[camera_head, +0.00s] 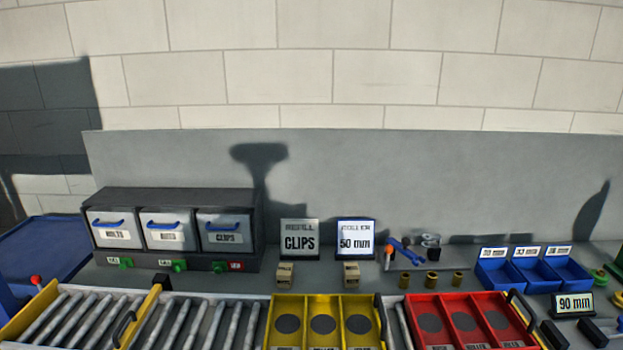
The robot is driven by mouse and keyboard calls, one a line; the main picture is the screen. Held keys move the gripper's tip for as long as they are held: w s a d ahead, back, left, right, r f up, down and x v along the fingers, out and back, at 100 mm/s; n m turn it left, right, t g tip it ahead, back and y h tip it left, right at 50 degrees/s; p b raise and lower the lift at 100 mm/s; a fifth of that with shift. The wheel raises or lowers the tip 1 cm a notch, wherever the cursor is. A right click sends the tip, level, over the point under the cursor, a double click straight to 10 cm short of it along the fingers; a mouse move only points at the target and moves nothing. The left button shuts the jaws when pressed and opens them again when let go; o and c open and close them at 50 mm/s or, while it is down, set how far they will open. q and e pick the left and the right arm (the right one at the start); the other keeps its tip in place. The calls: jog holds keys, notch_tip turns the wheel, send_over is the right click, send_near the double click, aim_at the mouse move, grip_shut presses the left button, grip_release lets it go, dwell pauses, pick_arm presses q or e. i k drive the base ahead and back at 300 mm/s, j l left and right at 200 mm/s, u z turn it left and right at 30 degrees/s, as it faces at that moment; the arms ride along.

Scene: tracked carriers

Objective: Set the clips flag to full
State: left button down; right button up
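A dark cabinet (177,198) stands at the left on the bench and holds three grey drawers with blue handles. The right-hand drawer (225,228) is labelled CLIPS and is closed. Under it, on the cabinet's lower front edge, the clips flag shows a red plate (236,266) with small lettering too small to read, and a green piece (219,266) just left of it. Under the middle and left drawers, green pieces (179,266) show beside pale labels, with no red visible. Neither of my grippers is in view.
Roller conveyors (190,318) run along the front, with a yellow tray (322,299) and a red tray (467,299) on them. A REFILL CLIPS sign (299,238) and a 50 mm sign (355,238) stand right of the cabinet. Blue bins (535,284) are at the right.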

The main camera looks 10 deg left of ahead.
aim_at(219, 267)
jog(key=u, duration=1.25)
